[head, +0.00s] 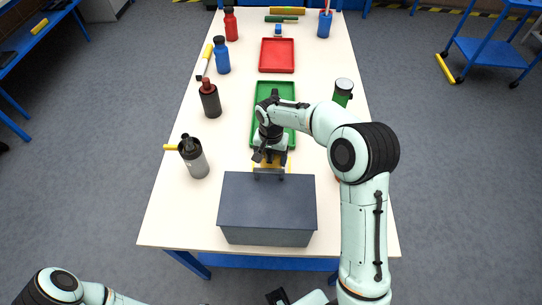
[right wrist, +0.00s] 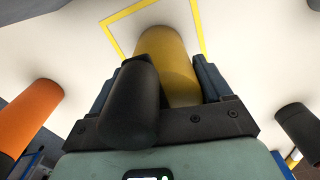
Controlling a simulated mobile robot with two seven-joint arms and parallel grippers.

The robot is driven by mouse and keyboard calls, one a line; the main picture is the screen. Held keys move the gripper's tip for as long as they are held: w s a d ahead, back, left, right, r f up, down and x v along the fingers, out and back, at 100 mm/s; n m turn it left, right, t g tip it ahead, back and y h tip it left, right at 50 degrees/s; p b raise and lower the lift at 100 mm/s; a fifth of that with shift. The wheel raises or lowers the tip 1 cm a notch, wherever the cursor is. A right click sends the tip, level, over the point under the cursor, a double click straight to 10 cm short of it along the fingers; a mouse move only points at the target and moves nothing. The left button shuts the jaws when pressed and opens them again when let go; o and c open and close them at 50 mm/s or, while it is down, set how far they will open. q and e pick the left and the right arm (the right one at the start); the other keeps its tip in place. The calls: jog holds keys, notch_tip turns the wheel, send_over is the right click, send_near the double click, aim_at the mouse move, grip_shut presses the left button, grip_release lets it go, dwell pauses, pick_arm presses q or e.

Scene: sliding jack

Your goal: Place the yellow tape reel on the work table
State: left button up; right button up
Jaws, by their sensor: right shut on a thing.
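The yellow tape reel (right wrist: 178,62) is between the fingers of my right gripper (right wrist: 165,85) in the right wrist view, with a black cylindrical shape covering part of its left side. In the head view my right gripper (head: 268,170) is over the middle of the work table (head: 160,220), just behind a grey box, and only a little of the yellow reel (head: 266,160) shows. A yellow outlined square (right wrist: 204,30) on the white table top is just beyond the reel. Whether the reel touches the table is unclear. My left gripper is not clearly visible.
The grey box (head: 268,200) stands at the table's front. A green tray (head: 260,100) and red tray (head: 277,55) lie behind. Bottles, including a grey one (head: 194,157) and a blue one (head: 222,56), stand on the left. The front left table top is clear.

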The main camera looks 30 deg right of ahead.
jog(key=o, duration=1.2)
jog(key=shift+f, duration=0.1)
jog(key=shift+r, duration=0.2)
notch_tip(320, 180, up, 12)
jog(key=shift+f+p, duration=0.1)
jog(key=shift+p, duration=0.6)
pick_arm(q)
jog(key=shift+w+r, duration=0.45)
jog(key=shift+r, duration=0.35)
jog(key=shift+s, duration=0.1)
